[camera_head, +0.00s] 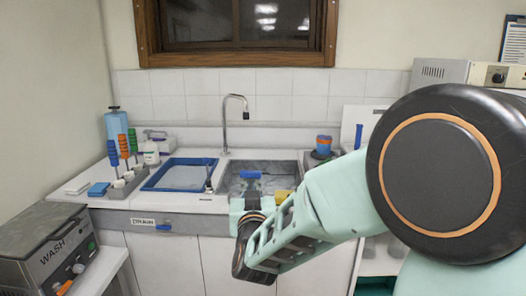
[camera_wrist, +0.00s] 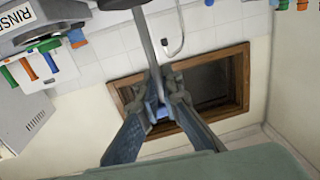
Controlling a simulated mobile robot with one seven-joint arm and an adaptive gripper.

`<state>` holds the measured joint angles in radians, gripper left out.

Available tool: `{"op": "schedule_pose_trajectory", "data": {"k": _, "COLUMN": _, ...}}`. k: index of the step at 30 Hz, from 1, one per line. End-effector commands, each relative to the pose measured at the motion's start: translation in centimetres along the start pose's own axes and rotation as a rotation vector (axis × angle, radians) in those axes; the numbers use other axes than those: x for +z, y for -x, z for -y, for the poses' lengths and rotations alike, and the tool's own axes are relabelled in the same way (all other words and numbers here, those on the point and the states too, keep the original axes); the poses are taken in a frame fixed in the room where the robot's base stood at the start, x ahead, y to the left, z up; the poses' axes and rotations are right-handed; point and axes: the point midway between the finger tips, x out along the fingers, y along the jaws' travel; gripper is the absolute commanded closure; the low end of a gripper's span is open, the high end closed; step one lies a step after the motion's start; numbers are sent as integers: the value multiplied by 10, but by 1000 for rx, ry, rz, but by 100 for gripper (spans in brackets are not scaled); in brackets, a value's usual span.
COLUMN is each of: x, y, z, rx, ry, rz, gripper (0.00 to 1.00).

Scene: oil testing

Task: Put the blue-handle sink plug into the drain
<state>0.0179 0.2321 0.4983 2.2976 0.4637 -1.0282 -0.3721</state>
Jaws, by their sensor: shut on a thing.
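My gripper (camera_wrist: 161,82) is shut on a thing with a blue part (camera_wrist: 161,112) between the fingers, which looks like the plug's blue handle. A long grey rod (camera_wrist: 146,40) runs from the fingertips to the top edge of the wrist view, where a dark end (camera_wrist: 116,4) is partly cut off. In the head view a blue piece (camera_head: 250,174) shows just above my gripper (camera_head: 252,190), at the front of the grey sink basin (camera_head: 276,164). My arm covers part of the basin. The drain is not visible, so I cannot tell the plug's distance from it.
A tap (camera_head: 224,122) stands behind the sink. A yellow block (camera_head: 284,195) lies at its front right. Left are a blue-rimmed tray (camera_head: 160,188) and a stand of coloured-handled tools (camera_head: 128,180). The WASH machine (camera_head: 45,245) stands at the far left.

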Motion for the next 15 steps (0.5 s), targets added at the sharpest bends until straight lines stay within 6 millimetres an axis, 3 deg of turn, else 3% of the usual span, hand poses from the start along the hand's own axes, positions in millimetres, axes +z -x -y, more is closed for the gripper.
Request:
{"op": "schedule_pose_trajectory", "data": {"k": 1, "x": 14, "y": -4, "z": -22, "rx": 22, "ry": 1, "rz": 7, "gripper": 100}}
{"op": "schedule_pose_trajectory", "data": {"k": 6, "x": 51, "y": -6, "z": -83, "rx": 55, "ry": -1, "rz": 7, "gripper": 100}}
{"op": "schedule_pose_trajectory", "data": {"k": 15, "x": 96, "y": 9, "z": -150, "rx": 74, "ry": -2, "rz": 4, "gripper": 100}}
